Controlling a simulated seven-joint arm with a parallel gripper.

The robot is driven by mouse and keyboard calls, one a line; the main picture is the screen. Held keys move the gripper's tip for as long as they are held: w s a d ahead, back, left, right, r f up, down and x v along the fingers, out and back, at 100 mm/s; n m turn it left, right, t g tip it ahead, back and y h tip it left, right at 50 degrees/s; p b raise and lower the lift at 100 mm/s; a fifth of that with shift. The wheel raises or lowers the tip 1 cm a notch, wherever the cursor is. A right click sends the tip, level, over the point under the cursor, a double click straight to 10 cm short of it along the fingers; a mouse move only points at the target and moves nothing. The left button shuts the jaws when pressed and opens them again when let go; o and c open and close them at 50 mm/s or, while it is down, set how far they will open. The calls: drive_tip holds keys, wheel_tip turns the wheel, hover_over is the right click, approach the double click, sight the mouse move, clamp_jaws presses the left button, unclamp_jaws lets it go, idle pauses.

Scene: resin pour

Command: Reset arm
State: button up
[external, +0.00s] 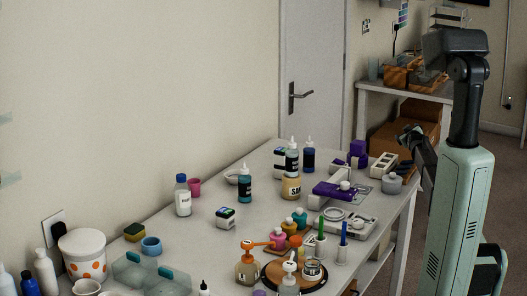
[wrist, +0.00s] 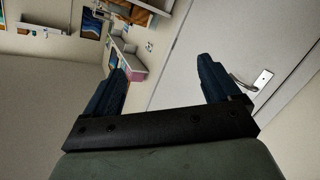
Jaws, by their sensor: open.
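My arm stands at the right of the external view, folded beside the table's right end. My gripper (wrist: 160,88) shows in the wrist view with its two dark blue fingers wide apart and nothing between them. In the external view the gripper (external: 408,146) is small and dark, near the table's right edge, and partly hard to make out. The wrist view looks toward the door and the room, tilted, with no table items close to the fingers.
The white table (external: 262,166) holds several bottles, a purple device (external: 335,190), a grey lidded pot (external: 392,183), a round dark tray (external: 270,277) and a dotted tub (external: 83,252). A door (external: 310,80) stands behind. A side table (external: 400,91) with baskets is at the back right.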

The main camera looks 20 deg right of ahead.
drive_tip(key=s+d+f+m+g+h, duration=0.1)
drive_tip(key=s+d+f+m+h, duration=0.1)
drive_tip(key=s+d+f, duration=0.8)
drive_tip(key=s+a+f+g+y, duration=0.1)
drive_tip(key=s+a+f+g, duration=0.15)
drive_tip(key=s+f, duration=0.6)
drive_tip(key=s+a+f+g+y, duration=0.1)
drive_tip(key=s+f+g+y, duration=0.3)
drive_tip(key=f, duration=0.8)
drive_tip(key=s+a+f+g+h, duration=0.1)
drive_tip(key=s+f+g, duration=0.1)
drive_tip(key=s+f, duration=0.7)
drive_tip(key=s+a+f+g+y, duration=0.1)
drive_tip(key=s+a+f+g, duration=0.1)
drive_tip(key=s+a+f, duration=0.5)
drive_tip(key=s+a+f+g+y, duration=0.15)
drive_tip(key=s+a, duration=0.35)
drive_tip(key=a, duration=0.5)
drive_tip(key=s+a+f+g+y, duration=0.1)
drive_tip(key=s+a+f+g, duration=0.1)
drive_tip(key=s+a+f, duration=0.5)
drive_tip(key=s+a+g, duration=0.3)
drive_tip(key=s+a, duration=0.4)
drive_tip(key=s, duration=0.6)
drive_tip(key=s+a+g, duration=0.3)
drive_tip(key=s+a, duration=0.5)
drive_tip(key=s, duration=0.4)
drive_tip(key=shift+s+r+m+g, duration=0.3)
drive_tip(key=shift+s+r+g, duration=0.05)
drive_tip(key=shift+g, duration=0.05)
